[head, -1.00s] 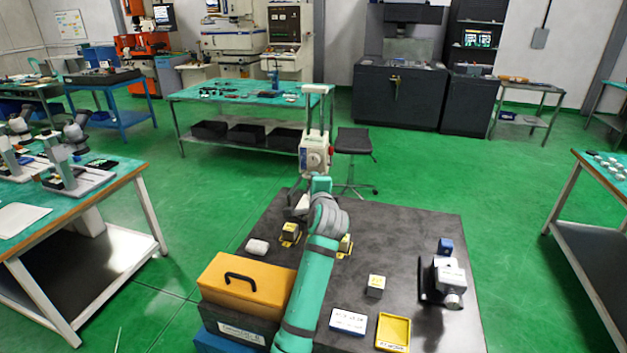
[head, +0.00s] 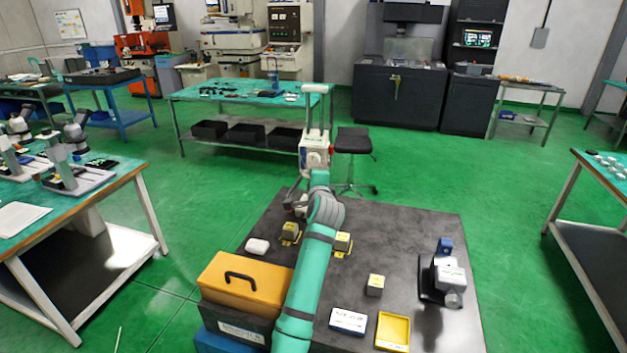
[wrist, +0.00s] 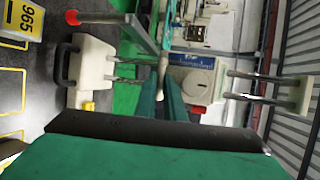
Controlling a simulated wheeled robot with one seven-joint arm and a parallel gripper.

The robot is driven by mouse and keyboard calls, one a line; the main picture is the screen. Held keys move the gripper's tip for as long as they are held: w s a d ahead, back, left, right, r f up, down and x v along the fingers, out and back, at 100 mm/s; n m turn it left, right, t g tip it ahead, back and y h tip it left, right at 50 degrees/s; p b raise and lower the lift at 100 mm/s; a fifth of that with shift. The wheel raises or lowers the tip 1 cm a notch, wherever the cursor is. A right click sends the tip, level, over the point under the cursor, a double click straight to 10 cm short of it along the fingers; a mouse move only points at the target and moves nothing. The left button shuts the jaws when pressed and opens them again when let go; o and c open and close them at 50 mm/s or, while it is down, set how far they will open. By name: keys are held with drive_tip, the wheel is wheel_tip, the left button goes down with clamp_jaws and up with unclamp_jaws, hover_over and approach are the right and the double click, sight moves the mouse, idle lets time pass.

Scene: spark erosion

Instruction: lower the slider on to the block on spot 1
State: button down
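The white slider (head: 314,155) with a round dial rides on upright rods below a pale top bar (head: 317,89), at the far edge of the dark table. It also shows in the wrist view (wrist: 196,88), where the picture is turned sideways. My gripper (wrist: 163,78) has its teal fingers on either side of a pale rod end in front of the slider; whether they press on it is unclear. In the head view my arm hides the fingers. A block (head: 289,230) and another block (head: 342,242) sit on yellow-marked spots. I cannot read which is spot 1.
An orange case (head: 247,284) stands at the table's near left. A separate small block (head: 375,284), a white labelled box (head: 348,320), a yellow tray (head: 393,331) and a grey device (head: 447,278) stand to the right. A black stool (head: 354,141) is behind the table.

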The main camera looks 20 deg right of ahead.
wheel_tip(320, 180, down, 7)
drive_tip(key=shift+r, duration=0.15)
drive_tip(key=c, duration=1.8)
unclamp_jaws()
drive_tip(key=shift+c, duration=0.2)
drive_tip(key=shift+r, duration=0.1)
drive_tip(key=shift+s, duration=0.1)
drive_tip(key=v, duration=1)
drive_tip(key=shift+s, duration=0.3)
drive_tip(key=shift+a, duration=0.1)
